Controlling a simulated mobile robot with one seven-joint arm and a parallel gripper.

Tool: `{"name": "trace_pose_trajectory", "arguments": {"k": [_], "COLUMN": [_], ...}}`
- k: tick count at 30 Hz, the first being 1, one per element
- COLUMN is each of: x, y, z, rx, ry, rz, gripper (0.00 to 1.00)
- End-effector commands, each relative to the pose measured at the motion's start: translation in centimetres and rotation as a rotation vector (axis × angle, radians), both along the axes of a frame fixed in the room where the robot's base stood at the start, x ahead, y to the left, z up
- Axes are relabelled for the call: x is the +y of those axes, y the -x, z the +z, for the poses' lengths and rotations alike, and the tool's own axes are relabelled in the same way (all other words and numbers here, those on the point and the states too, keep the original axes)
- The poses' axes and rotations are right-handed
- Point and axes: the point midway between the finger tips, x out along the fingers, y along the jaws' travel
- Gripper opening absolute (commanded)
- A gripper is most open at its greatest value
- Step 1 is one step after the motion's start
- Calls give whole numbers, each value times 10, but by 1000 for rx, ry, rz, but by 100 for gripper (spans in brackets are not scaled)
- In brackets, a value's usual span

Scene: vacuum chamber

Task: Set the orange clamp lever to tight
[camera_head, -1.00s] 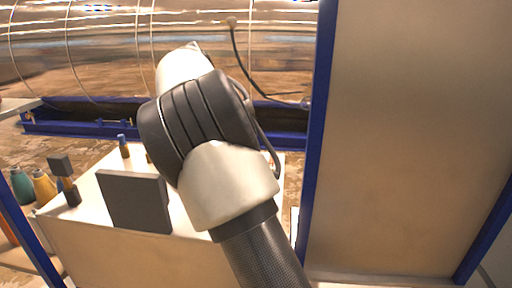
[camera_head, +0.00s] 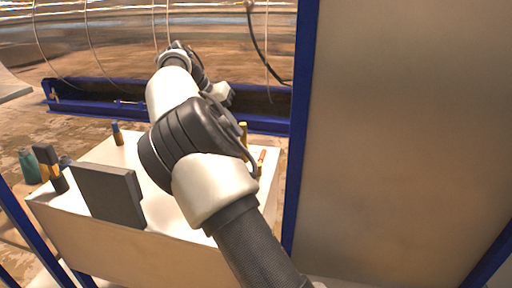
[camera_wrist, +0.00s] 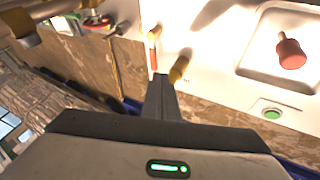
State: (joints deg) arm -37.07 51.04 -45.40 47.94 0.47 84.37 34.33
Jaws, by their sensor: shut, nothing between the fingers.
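A small orange lever (camera_head: 262,156) shows on the white table just right of my arm in the head view, partly hidden. In the wrist view, a slim orange-red lever (camera_wrist: 153,56) lies between two yellow posts, one above it (camera_wrist: 155,33) and one to its lower right (camera_wrist: 180,68). I cannot tell whether it is set to tight. My gripper (camera_wrist: 161,82) has its dark fingers together, with nothing held. The fingertips appear close below the lever and beside the lower yellow post; contact is unclear. In the head view the fingers are hidden.
The white table (camera_head: 105,150) carries a dark upright panel (camera_head: 107,195). A red knob (camera_wrist: 290,53) stands in a recessed plate, near a green button (camera_wrist: 271,113). A blue-framed panel (camera_head: 400,140) stands close on the right. The metal chamber lies behind.

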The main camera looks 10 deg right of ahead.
Motion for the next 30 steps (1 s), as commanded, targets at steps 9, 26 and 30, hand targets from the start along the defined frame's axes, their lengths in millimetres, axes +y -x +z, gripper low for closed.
{"name": "trace_pose_trajectory", "arguments": {"k": [9, 26, 30], "x": [-1, -45, -51], "y": [0, -13, -15], "z": [-1, -69, -80], "rx": [0, 3, 2], "ry": [0, 2, 1], "rz": [0, -2, 0], "gripper": [0, 0, 0]}}
